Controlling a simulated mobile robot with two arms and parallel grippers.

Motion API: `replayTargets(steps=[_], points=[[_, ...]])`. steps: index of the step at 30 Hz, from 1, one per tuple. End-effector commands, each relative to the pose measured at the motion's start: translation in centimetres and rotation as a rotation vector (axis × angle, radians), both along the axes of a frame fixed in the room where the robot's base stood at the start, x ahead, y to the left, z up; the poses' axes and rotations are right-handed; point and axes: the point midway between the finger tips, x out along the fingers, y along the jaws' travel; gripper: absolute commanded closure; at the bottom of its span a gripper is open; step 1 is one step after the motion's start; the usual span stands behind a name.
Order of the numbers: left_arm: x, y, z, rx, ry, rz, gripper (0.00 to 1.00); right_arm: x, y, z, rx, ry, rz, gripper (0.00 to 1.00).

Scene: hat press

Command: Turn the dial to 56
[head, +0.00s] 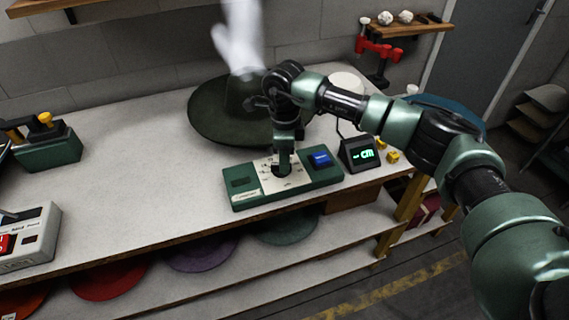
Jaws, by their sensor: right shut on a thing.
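The dial unit (242,199) is a green box with a cream scale plate and a blue button (320,159) on its right side. It lies near the front edge of the workbench. My right gripper (283,168) points down at the middle of the scale plate and is shut on the dial, which it mostly hides. The scale numbers are too small to read. My left gripper is not in view.
A dark green wide-brimmed hat (205,115) sits behind the dial unit on the workbench (130,195). A green box with a yellow knob (48,145) and a grey device with a red switch (25,240) stand at the left. Bench space between them is clear.

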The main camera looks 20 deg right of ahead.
Motion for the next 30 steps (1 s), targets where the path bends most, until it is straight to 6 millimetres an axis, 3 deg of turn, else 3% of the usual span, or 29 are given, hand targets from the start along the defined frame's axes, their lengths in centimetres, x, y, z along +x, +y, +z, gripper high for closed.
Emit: replayTargets(steps=[15, 30], points=[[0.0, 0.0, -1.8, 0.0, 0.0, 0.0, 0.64, -0.1, 0.2, 0.1, 0.002, -0.004, -0.367, 1.0], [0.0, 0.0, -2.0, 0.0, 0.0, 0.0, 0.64, -0.2, 0.2, 0.3, 0.002, -0.005, -0.452, 1.0]])
